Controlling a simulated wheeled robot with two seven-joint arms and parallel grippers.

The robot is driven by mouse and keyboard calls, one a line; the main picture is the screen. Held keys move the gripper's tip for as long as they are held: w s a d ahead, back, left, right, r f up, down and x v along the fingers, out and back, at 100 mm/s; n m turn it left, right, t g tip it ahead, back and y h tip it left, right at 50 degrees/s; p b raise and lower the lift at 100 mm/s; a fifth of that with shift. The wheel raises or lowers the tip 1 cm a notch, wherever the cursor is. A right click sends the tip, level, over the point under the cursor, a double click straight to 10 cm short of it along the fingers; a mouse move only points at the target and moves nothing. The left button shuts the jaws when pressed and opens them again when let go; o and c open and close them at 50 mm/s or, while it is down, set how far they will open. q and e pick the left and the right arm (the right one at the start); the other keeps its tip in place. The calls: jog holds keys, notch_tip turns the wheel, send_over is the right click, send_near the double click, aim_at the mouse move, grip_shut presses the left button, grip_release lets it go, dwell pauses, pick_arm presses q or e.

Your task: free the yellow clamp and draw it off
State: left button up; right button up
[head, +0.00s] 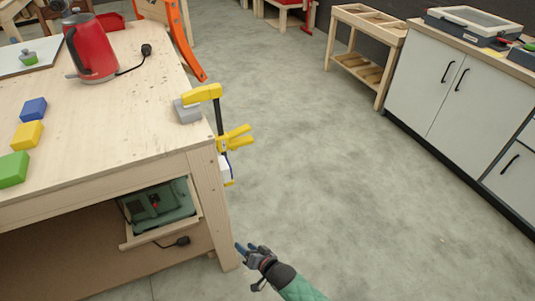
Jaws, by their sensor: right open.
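The yellow clamp (202,94) sits at the right edge of the wooden workbench (120,125), near its front corner. Its yellow upper jaw lies over a grey block (187,112) on the bench top. Its dark bar runs down outside the edge, with yellow handles sticking out to the right below. A white and blue part shows under the handles; how the lower jaw bears on the bench is hard to tell. My right gripper (243,249) is open and empty, low beside the front bench leg, below the clamp and apart from it. My left gripper is out of view.
Blue (34,109), yellow (27,135) and green (13,169) blocks and a red kettle (91,48) stand on the bench. A green tool case (160,204) sits in the shelf below. The floor right of the bench is clear up to a white cabinet (440,85).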

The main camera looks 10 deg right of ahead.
jog(key=w+r+y, duration=0.2)
jog(key=w+r, duration=0.4)
jog(key=m+g+y+p, duration=0.3)
jog(key=m+y+p, duration=0.1)
jog(key=y, duration=0.2)
send_near(237, 146)
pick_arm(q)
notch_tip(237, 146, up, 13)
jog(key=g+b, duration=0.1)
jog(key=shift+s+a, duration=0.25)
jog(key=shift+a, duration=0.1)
pick_arm(e)
jog(key=shift+w+f+x, duration=0.15)
jog(key=shift+x, duration=1.55)
jog(key=shift+w+f+x, duration=0.1)
jog(key=shift+x, duration=1.65)
jog(key=shift+w+f+x, duration=0.15)
jog(key=shift+x, duration=1.55)
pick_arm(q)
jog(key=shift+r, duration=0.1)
pick_arm(e)
jog(key=shift+d, duration=0.2)
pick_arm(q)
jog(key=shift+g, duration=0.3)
